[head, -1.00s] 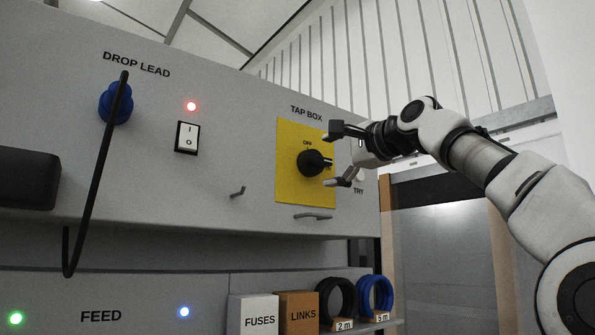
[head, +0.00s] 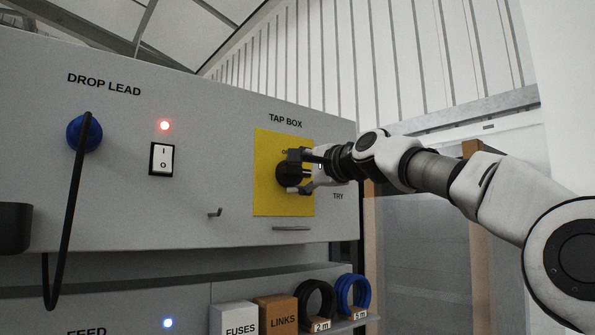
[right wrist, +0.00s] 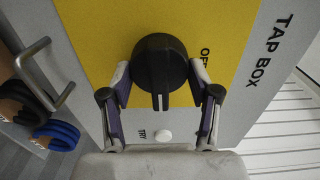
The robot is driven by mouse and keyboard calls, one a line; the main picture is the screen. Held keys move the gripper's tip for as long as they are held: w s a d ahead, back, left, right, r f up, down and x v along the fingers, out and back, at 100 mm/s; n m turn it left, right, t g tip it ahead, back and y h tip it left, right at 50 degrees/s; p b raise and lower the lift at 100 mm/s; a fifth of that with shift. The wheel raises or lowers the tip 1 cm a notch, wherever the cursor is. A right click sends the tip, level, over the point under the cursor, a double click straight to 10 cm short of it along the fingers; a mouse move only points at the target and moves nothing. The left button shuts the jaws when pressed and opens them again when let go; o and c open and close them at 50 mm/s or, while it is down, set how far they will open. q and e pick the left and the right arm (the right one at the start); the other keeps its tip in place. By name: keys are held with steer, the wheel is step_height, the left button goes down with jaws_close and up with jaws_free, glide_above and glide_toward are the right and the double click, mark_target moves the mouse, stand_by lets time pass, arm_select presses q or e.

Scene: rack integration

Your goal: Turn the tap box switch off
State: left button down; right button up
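The tap box switch is a round black knob (right wrist: 160,70) on a yellow plate (head: 267,197) under the TAP BOX label. In the right wrist view its pale pointer mark faces down, toward the TRY button, and the OFF lettering is to its upper right. In the head view that pointer direction is rightward. My right gripper (head: 297,172) is at the knob, one finger above and one below. In the right wrist view its fingertips (right wrist: 160,78) close in on both sides of the knob and appear to touch it. My left gripper is not in view.
A rocker switch (head: 161,160) and lit red lamp (head: 164,125) are left of the plate. A black lead hangs from a blue plug (head: 84,133). A handle (head: 291,228) sticks out below the plate. Boxes and coiled leads (head: 353,292) stand on the shelf below.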

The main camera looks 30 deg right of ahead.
steer(key=shift+r, duration=0.1)
steer(key=shift+c, duration=1)
steer(key=shift+n, duration=0.3)
steer(key=n, duration=0.3)
steer(key=shift+r, duration=0.2)
steer(key=n, duration=0.4)
steer(key=shift+r+n, duration=0.1)
steer(key=shift+n, duration=0.3)
steer(key=n, duration=0.4)
steer(key=shift+a+n+b, duration=0.15)
steer(key=shift+n+b, duration=0.15)
steer(key=shift+b, duration=0.05)
steer(key=n, duration=0.5)
steer(key=shift+a+r+b, duration=0.1)
steer(key=shift+b, duration=0.2)
